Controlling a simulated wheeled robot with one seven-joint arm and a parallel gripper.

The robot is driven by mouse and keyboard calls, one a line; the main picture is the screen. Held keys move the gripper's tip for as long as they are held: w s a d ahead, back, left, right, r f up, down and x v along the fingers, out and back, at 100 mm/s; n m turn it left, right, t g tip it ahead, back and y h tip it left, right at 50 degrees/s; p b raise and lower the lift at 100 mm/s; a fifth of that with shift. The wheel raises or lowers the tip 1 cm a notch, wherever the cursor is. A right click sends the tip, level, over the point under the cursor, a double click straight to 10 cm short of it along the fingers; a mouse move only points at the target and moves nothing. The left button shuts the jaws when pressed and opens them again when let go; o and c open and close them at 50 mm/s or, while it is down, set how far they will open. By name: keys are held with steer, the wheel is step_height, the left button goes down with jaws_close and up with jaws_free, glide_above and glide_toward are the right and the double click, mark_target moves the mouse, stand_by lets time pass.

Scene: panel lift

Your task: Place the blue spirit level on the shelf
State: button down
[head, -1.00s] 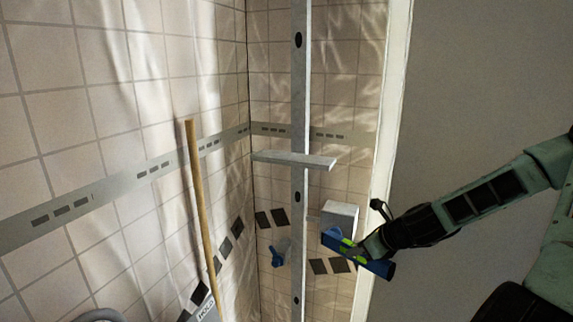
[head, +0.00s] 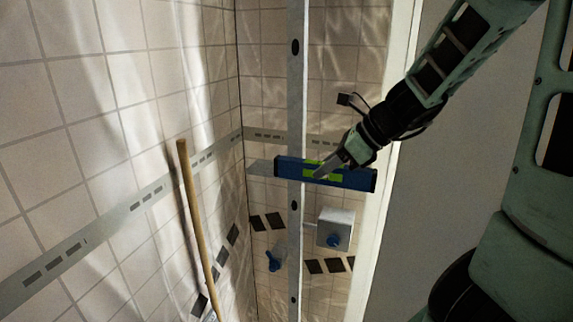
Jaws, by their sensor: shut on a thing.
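The blue spirit level (head: 353,178) has a yellow-green middle and dark end caps. My gripper (head: 322,170) is shut on it near its middle and holds it roughly level, in front of the shelf. I cannot tell whether the level touches the shelf.
The perforated rail (head: 296,235) runs from top to bottom of the view. Below the level, a white box (head: 336,228) with a blue knob is on the tiled wall, with a blue fitting (head: 272,260) to its left. A wooden pole (head: 195,215) leans at the left.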

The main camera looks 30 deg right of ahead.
steer(key=shift+w+a+b, duration=0.1)
steer(key=shift+w+b, duration=0.2)
steer(key=shift+b, duration=0.05)
steer(key=w+d, duration=0.1)
steer(key=w, duration=0.5)
steer(key=w+d+f, duration=0.1)
steer(key=w, duration=0.5)
steer(key=w+d+p, duration=0.1)
steer(key=w+d, duration=0.1)
steer(key=w, duration=0.4)
steer(key=shift+w+d+f, duration=0.1)
steer(key=shift+w+f, duration=0.15)
steer(key=shift+f, duration=0.15)
step_height(320, 180, down, 4)
steer(key=shift+w+f+p, duration=0.1)
steer(key=shift+p, duration=0.85)
steer(key=shift+w+f, duration=0.15)
steer(key=shift+f, duration=0.25)
steer(key=c, duration=1.3)
jaws_free()
steer(key=shift+f, duration=0.1)
steer(key=shift+o, duration=0.2)
